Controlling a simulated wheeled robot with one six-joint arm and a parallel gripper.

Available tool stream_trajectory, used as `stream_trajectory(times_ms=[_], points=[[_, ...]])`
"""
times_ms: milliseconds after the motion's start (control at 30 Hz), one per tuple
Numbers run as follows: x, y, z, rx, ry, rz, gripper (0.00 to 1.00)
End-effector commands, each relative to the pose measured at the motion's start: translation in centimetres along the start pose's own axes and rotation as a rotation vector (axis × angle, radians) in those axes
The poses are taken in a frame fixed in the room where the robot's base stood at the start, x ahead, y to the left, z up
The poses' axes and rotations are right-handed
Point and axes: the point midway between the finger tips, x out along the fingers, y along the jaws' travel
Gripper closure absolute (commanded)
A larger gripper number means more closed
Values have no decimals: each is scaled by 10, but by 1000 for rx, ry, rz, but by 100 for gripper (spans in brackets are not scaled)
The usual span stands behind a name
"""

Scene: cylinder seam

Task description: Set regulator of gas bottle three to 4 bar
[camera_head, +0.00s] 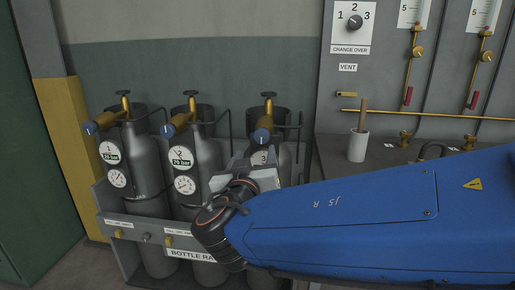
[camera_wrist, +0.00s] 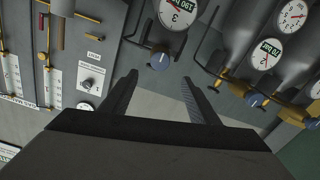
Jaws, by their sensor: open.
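Gas bottle three (camera_head: 285,158) is the rightmost grey bottle in the rack. Its regulator has a blue knob (camera_head: 262,136) on a brass body. In the wrist view, which is turned over, the blue knob (camera_wrist: 160,61) lies just beyond and between my fingertips, apart from them as far as I can tell. A round dial marked 3 (camera_wrist: 177,12) is cut by the top edge; its pointer setting is not readable. My gripper (camera_wrist: 160,78) is open and empty. In the head view my wrist and blue arm hide the lower dial and most of the bottle's front.
Bottle one (camera_head: 150,150) and bottle two (camera_head: 205,150) stand to the left with similar blue-knobbed regulators. At right are a changeover knob (camera_head: 354,22), a brass pipe (camera_head: 420,114) and a white cup (camera_head: 358,147) on a bench. The rack's front rail (camera_head: 155,232) crosses low.

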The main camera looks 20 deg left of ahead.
Motion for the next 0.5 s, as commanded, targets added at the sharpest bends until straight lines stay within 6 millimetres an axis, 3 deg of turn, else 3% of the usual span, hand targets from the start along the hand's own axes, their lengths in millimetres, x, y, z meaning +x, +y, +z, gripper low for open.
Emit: stream_trajectory(times_ms=[200, 500], points=[[-35, -1, 0, 1, 0, -3, 45], [-54, 0, 0, 0, -1, 0, 45]])
